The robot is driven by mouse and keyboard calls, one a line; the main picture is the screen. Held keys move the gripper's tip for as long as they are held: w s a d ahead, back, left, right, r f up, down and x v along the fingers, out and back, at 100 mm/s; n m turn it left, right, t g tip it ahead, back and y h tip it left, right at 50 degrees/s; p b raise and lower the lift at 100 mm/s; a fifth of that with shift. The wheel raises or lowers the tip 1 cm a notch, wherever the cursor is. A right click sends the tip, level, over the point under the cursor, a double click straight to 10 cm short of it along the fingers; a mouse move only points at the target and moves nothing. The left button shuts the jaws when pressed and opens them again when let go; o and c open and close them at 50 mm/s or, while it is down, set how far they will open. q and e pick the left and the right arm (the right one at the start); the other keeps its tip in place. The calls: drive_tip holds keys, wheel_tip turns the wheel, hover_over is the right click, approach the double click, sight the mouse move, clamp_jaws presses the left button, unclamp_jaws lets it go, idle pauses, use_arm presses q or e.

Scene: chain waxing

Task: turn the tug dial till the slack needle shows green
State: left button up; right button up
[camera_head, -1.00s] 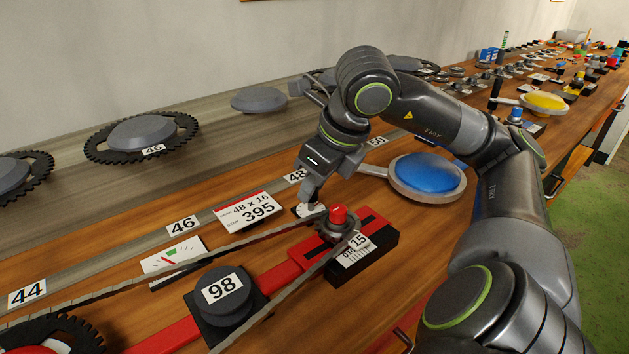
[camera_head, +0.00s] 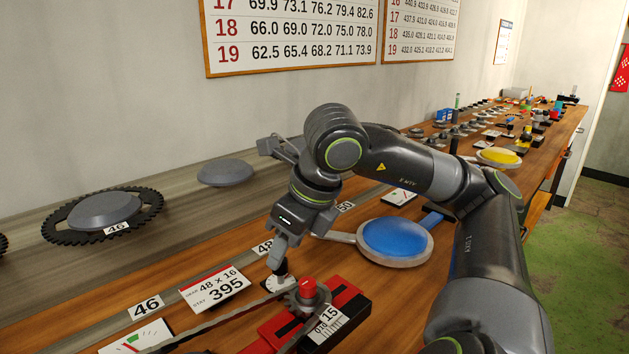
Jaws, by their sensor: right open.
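The slack gauge (camera_head: 136,338) is a white card with green and red marks, cut by the bottom edge; where its needle points is too small to tell. A small black knob (camera_head: 282,269) stands on a white plate (camera_head: 283,284) beside the chain; it may be the tug dial, but I cannot tell for sure. My right gripper (camera_head: 277,262) points down at this knob, its jaws open. Its fingers partly hide the knob, and I cannot tell whether they touch it. My left gripper is out of view.
A blue round pad (camera_head: 395,240) lies right. A card reading 395 (camera_head: 215,288) lies left.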

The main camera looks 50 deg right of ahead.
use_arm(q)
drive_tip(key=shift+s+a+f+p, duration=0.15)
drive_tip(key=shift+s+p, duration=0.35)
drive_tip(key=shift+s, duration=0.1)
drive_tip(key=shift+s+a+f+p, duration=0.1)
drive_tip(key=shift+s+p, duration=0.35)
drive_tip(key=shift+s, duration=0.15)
use_arm(e)
drive_tip(key=v, duration=1.4)
drive_tip(key=shift+s+r, duration=0.2)
drive_tip(key=shift+s, duration=0.05)
